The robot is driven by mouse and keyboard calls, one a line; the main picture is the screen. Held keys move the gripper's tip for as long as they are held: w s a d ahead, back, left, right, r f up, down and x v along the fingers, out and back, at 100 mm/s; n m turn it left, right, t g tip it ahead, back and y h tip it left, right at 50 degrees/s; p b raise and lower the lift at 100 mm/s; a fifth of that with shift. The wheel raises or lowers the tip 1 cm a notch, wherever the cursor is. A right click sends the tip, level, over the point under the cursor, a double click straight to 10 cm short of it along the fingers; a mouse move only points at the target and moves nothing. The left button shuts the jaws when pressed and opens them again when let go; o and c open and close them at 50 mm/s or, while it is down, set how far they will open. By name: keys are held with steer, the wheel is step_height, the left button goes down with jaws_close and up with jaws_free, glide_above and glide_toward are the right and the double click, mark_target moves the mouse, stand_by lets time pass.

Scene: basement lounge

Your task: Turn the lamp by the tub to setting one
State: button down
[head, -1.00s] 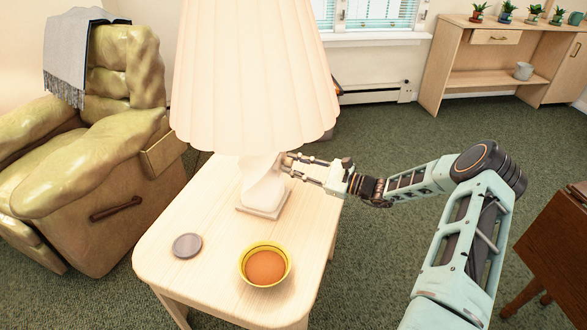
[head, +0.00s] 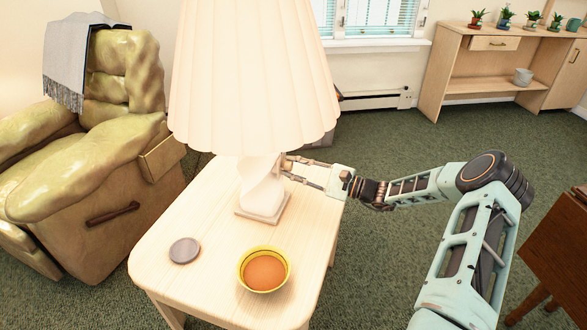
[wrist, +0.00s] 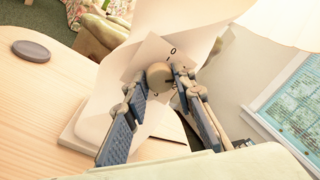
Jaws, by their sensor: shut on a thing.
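The lamp (head: 262,195) stands on a light wooden side table, with a twisted pale base and a wide pleated shade. In the wrist view a round knob (wrist: 158,76) sticks out from a pale plate (wrist: 150,52) on the lamp base. A dark mark like a 0 shows above the knob; other marks are partly hidden. My gripper (head: 284,168) reaches in from the right, below the shade. In the wrist view my gripper (wrist: 160,82) has its fingers on either side of the knob, shut on it. A yellow-rimmed tub (head: 264,270) with orange contents stands in front of the lamp.
A grey disc (head: 184,250) lies on the table (head: 215,290) left of the tub. The shade (head: 252,80) hangs close above my gripper. A green armchair (head: 100,170) stands left. A dark wooden piece of furniture (head: 555,250) is at the right edge.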

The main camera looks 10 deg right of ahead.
steer(key=shift+w+d+r, duration=0.1)
steer(key=c, duration=1.6)
jaws_free()
steer(key=v, duration=1.2)
